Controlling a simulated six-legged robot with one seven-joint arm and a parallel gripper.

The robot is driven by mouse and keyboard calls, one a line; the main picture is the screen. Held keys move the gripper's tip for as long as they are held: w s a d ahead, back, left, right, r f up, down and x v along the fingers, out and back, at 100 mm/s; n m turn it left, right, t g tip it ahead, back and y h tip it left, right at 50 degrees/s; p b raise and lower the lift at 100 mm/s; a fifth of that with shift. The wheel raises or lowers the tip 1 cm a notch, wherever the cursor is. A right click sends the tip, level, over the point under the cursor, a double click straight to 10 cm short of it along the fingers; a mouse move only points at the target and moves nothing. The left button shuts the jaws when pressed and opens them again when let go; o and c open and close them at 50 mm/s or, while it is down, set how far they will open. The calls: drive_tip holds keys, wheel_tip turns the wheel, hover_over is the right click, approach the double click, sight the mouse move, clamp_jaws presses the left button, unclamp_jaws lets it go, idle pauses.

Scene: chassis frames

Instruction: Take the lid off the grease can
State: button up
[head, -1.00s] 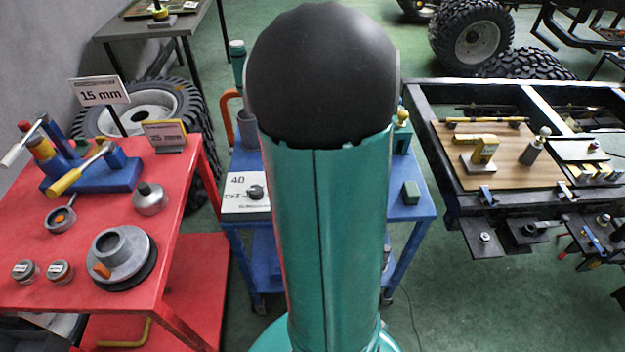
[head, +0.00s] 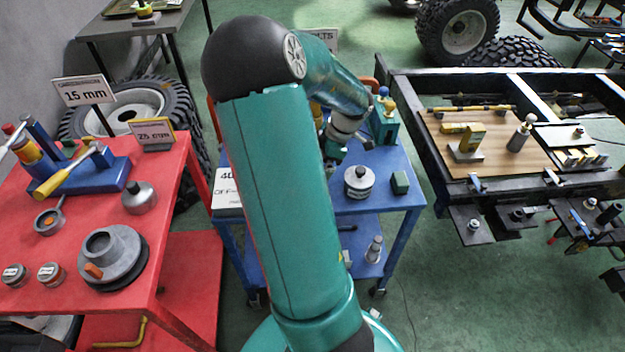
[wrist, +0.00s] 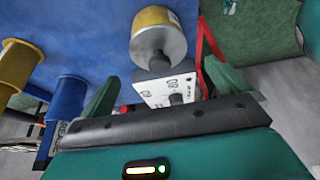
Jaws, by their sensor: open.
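Another grey lidded pot (head: 139,198) stands on the red table; no label tells which is the grease can. My gripper (wrist: 165,82) shows open and empty in the wrist view, a green finger on either side. It is over the blue cart, left of the cart's can, mostly hidden behind my arm in the head view.
The red table (head: 75,215) at left holds a flanged grey part (head: 112,255), two small jars and a blue lever fixture (head: 85,175). A black chassis frame (head: 440,190) stands at right, with green floor between.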

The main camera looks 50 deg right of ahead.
drive_tip(key=x, duration=0.4)
drive_tip(key=shift+w+a+f, duration=0.15)
drive_tip(key=shift+f, duration=0.2)
drive_tip(key=c, duration=1)
drive_tip(key=shift+r, duration=0.2)
